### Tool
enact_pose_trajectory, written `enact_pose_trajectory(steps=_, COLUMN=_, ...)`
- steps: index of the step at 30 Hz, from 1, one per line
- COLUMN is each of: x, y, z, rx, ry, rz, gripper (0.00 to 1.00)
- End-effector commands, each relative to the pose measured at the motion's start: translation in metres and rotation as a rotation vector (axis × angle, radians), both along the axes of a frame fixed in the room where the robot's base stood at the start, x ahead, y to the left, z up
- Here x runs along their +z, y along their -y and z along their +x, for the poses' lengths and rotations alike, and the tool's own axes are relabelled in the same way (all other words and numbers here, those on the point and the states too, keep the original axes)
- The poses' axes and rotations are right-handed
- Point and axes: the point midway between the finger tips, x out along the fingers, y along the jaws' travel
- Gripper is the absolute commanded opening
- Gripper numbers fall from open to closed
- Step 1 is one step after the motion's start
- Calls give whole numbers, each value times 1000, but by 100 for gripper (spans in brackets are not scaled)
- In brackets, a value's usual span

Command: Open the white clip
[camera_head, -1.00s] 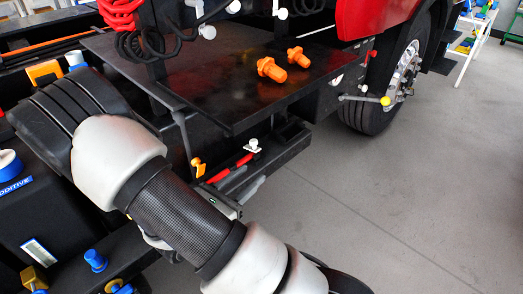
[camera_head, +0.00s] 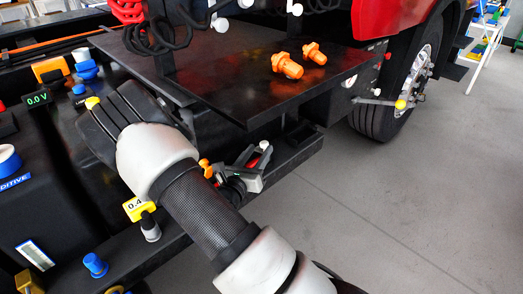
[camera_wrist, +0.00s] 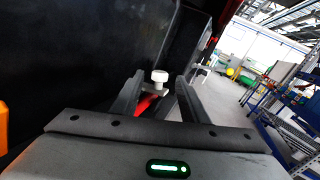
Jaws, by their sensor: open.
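The white clip (camera_wrist: 160,76) shows in the wrist view as a small round white head on a short stem, with a red part (camera_wrist: 147,104) below it. It appears between the two finger ends of my gripper (camera_head: 257,153). The fingers are apart, and a gap shows on each side of the white head; I see no contact. In the head view only the white top of the clip (camera_head: 264,144) shows just beyond the fingers, at the black lower rail (camera_head: 295,150). The fingers hide most of the red part there.
A black shelf (camera_head: 225,75) with two orange bolts (camera_head: 288,66) overhangs the rail. An orange clip (camera_head: 206,168) sits left of my gripper. A dark wall rises at left in the wrist view. The grey floor (camera_head: 400,210) at right is clear.

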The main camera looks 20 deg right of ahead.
Motion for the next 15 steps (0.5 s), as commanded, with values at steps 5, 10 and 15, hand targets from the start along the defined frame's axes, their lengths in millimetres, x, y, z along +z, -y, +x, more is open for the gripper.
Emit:
enact_pose_trajectory(steps=5, x=-1, y=16, z=15, rx=-1, ry=1, rz=1, gripper=40)
enact_pose_trajectory(steps=10, x=0, y=22, z=20, rx=-1, ry=0, rz=0, gripper=40)
enact_pose_trajectory(steps=15, x=0, y=22, z=20, rx=0, ry=0, rz=0, gripper=40)
